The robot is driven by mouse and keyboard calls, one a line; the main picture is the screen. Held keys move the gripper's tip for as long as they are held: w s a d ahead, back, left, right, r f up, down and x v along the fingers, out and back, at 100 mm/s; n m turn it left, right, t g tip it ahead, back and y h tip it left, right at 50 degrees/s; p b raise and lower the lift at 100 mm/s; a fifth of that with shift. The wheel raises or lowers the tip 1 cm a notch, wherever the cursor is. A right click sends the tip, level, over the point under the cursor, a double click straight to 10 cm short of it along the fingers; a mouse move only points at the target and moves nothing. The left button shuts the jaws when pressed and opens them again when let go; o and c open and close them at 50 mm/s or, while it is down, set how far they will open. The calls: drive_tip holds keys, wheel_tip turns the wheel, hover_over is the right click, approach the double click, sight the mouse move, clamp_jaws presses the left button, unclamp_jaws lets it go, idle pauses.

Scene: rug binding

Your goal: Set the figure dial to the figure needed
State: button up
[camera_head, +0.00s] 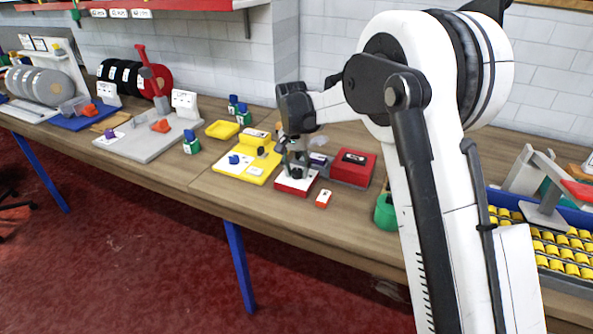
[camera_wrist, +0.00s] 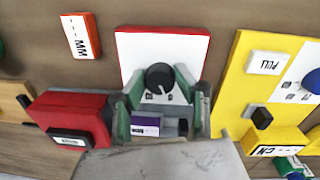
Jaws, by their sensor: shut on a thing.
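The figure dial is a dark round knob (camera_wrist: 159,77) with a pale pointer mark. It sits on the white top of a red-sided box (camera_wrist: 190,45), which also shows in the head view (camera_head: 291,187). My gripper (camera_wrist: 157,84) is over this box, its green-padded fingers on either side of the knob and closed on it. In the head view my gripper (camera_head: 294,168) comes down from above and hides the knob. Small dark marks stand near the knob, too small to read. A purple block with a white label (camera_wrist: 146,126) shows between my fingers, nearer the wrist.
A red device (camera_wrist: 75,115) stands close on one side, and a yellow device (camera_wrist: 232,88) with a white "PULL" label on the other. A small red-and-white "MM" tag (camera_wrist: 80,36) lies on the bench. A green container (camera_head: 385,212) stands right of the box. The bench front (camera_head: 245,205) is clear.

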sight(294, 171)
drive_tip(key=o, duration=1.1)
drive_tip(key=r, duration=1.2)
drive_tip(key=shift+w+a, duration=0.1)
drive_tip(key=shift+a, duration=0.25)
